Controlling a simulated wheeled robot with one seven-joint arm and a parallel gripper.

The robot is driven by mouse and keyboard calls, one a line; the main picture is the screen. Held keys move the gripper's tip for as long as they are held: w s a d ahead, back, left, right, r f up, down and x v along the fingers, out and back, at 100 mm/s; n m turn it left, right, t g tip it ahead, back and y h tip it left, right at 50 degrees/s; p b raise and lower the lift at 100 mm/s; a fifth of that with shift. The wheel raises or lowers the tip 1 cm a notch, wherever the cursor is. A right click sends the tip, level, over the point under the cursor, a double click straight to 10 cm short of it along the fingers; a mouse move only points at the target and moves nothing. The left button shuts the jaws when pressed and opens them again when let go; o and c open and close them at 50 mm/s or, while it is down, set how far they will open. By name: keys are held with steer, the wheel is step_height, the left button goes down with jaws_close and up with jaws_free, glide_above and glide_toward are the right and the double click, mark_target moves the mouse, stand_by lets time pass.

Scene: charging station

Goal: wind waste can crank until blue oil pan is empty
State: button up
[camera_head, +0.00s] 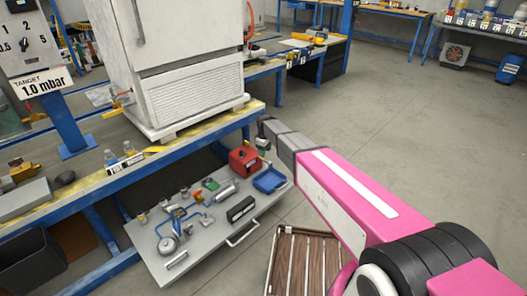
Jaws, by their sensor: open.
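The waste can (244,160) is a small red can at the back right of a pulled-out grey drawer tray under the workbench. A small yellow part beside its top right may be its crank, but it is too small to tell. The blue oil pan (270,181) is a shallow blue tray just right of and nearer than the can. Whether it holds oil cannot be made out. My gripper (263,141) is open at the end of my pink arm, above and a little right of the can in the picture. Its fingers are small and unclear, and contact cannot be judged.
The drawer tray (150,262) also holds pump parts, blue tubing and a black box. The blue-framed workbench (90,160) carries a white cabinet (180,60) above. A brown slatted panel (290,262) lies on the floor nearby. Open floor (400,130) is to the right.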

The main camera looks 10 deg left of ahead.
steer(key=shift+s+d, duration=0.15)
steer(key=shift+s, duration=0.05)
steer(key=n, duration=1.4)
glide_toward(241, 152)
steer(key=shift+w+f, duration=0.1)
steer(key=shift+w, duration=0.15)
step_height(241, 152, down, 11)
steer(key=shift+r, duration=0.1)
steer(key=shift+c, duration=0.3)
steer(key=c, duration=0.9)
